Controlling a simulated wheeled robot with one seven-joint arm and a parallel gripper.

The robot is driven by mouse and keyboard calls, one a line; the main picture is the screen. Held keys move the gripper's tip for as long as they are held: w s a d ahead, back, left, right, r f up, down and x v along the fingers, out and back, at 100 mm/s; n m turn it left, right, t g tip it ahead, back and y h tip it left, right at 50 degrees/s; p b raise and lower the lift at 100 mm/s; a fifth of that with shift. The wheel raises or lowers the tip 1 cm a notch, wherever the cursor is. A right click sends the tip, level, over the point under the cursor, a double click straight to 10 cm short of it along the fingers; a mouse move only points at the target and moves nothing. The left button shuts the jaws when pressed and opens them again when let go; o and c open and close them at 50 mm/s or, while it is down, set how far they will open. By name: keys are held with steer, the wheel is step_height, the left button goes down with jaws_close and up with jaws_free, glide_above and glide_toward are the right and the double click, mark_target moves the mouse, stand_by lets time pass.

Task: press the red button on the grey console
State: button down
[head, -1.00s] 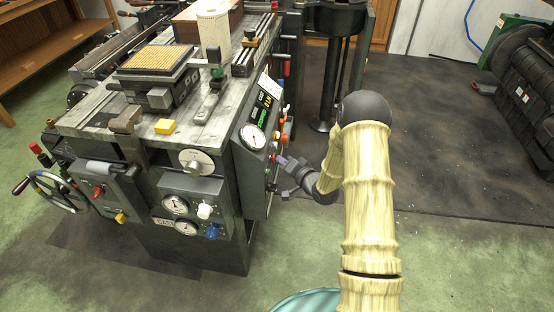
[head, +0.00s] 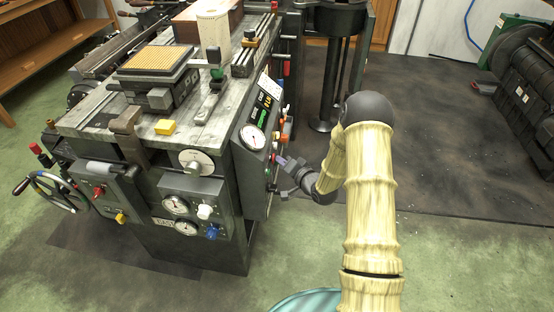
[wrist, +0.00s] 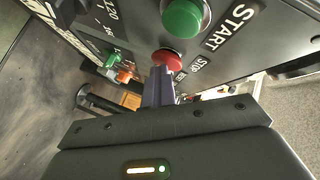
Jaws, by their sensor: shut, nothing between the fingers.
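The red button (wrist: 167,60) shows in the wrist view, a round cap beside the STOP lettering on the dark grey console face (wrist: 237,62). The closed fingers of my gripper (wrist: 158,72) point at it, and their tips overlap its lower edge in the picture. I cannot tell whether they touch it or whether it is pushed in. In the head view my gripper (head: 282,161) is at the right-hand face of the grey console (head: 252,180), below the round gauge. The button is hard to make out there. My gripper is shut and empty.
A larger green button (wrist: 183,18) marked START sits close to the red one. Orange and green knobs (wrist: 123,75) stick out farther along the panel. A white gauge (head: 253,137) is above my gripper in the head view. The floor (head: 440,170) to the right is clear.

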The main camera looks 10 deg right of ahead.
steer(key=s+d, duration=0.2)
steer(key=d, duration=0.3)
steer(key=shift+d+p, duration=0.35)
stand_by(0.3)
steer(key=shift+r, duration=0.1)
stand_by(0.6)
